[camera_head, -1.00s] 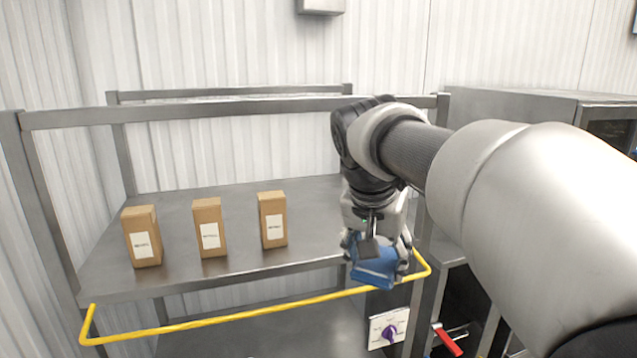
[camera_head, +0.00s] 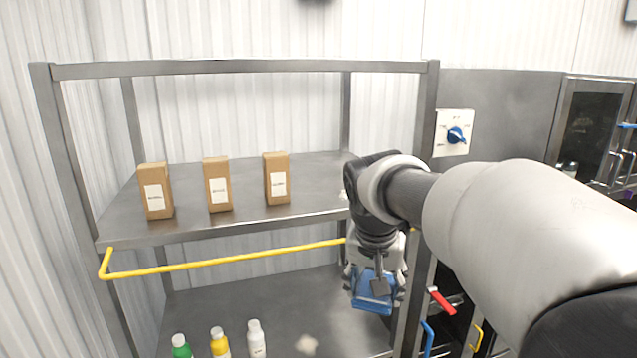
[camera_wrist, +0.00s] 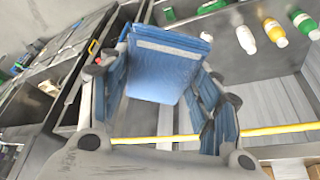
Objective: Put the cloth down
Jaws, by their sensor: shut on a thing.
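The blue cloth (camera_head: 371,296) is folded and hangs below my arm near the right post of the shelf rack. It also shows in the wrist view (camera_wrist: 163,65), flat and blue with a pale stripe, between the fingers. My gripper (camera_head: 377,285) is shut on the cloth. In the wrist view my gripper (camera_wrist: 160,85) has a finger on each side of it. The cloth is in front of the rack's lower shelf (camera_head: 285,300); I see no surface touching it.
Several bottles, including a green one (camera_head: 181,347), a yellow one (camera_head: 219,343) and a white one (camera_head: 256,340), stand on the lower shelf. Brown boxes (camera_head: 219,185) stand on the upper shelf (camera_head: 325,180). A yellow rail (camera_head: 220,260) runs along the front. A red handle (camera_head: 441,301) is at right.

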